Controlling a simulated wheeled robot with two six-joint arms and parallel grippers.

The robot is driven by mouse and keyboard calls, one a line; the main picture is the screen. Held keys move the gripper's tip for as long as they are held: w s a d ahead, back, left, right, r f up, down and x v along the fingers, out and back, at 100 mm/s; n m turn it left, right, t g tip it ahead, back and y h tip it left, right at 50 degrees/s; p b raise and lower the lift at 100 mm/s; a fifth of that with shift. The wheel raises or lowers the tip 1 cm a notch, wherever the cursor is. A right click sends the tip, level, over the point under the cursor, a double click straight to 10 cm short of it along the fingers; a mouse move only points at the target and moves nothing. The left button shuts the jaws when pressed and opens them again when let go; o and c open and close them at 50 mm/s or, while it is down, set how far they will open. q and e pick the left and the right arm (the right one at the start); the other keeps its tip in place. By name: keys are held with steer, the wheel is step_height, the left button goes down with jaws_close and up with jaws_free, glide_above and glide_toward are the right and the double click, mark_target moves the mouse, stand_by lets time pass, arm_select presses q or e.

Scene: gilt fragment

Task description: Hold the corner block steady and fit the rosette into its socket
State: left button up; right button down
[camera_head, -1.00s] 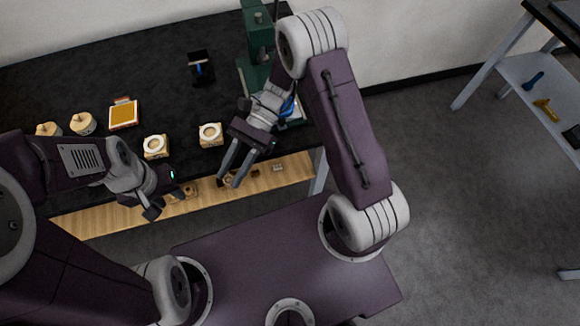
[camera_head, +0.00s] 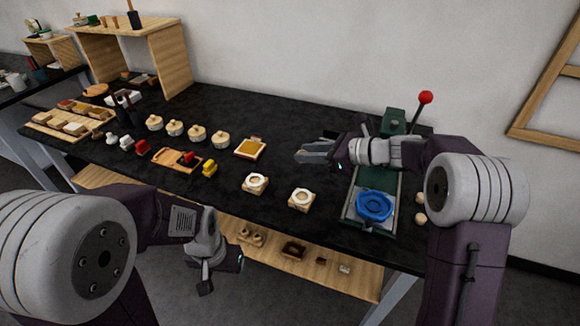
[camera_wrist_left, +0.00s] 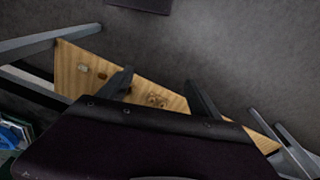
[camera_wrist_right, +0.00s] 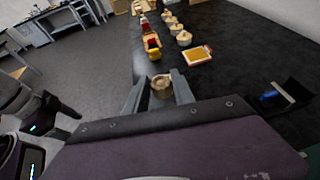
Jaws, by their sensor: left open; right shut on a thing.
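Two pale square blocks, each with a round ring-shaped recess on top, stand near the table's front edge: the left block (camera_head: 255,184) and the right block (camera_head: 301,199). I cannot tell which is the corner block. My right gripper (camera_head: 300,154) is above the table, behind the blocks and clear of them. My left gripper (camera_head: 206,278) is open and empty, low in front of the table edge.
Several round wooden pieces with pegs (camera_head: 197,134) and an amber square pad (camera_head: 250,148) stand behind and left of the blocks. A green press (camera_head: 378,178) with a blue round part (camera_head: 374,205) is at right. A wooden lower shelf (camera_head: 330,270) holds small items.

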mark_target(306, 197)
arm_select(q)
steer(key=o, duration=0.4)
steer(key=m, duration=0.1)
steer(key=s+d+m, duration=0.1)
steer(key=m+g, duration=0.1)
steer(key=m, duration=0.1)
steer(key=shift+s+d+r+h, duration=0.15)
steer(key=shift+s+r+h, duration=0.1)
steer(key=shift+s+h, duration=0.1)
steer(key=w+d+r+m+h, duration=0.4)
steer(key=w+d+m, duration=0.2)
steer(key=w+m, duration=0.15)
steer(key=w+d+r+m+h, duration=0.5)
steer(key=w+d+m, duration=0.1)
steer(key=w+d, duration=0.15)
steer(key=w+a+f+t+h, duration=0.1)
steer(key=w+a+f, duration=0.1)
steer(key=w, duration=0.1)
steer(key=w+a+f+n+h, duration=0.1)
steer(key=w+a+f, duration=0.1)
steer(key=w, duration=0.2)
steer(key=w+a+f+n+t+h, duration=0.1)
steer(key=w+a, duration=0.2)
steer(key=w, duration=0.1)
steer(key=shift+f+n+t+h, duration=0.25)
steer(key=shift+f+t, duration=0.05)
steer(key=shift+f, duration=0.1)
steer(key=shift+a+f, duration=0.15)
steer(key=shift+a, duration=0.1)
steer(key=x, duration=1.2)
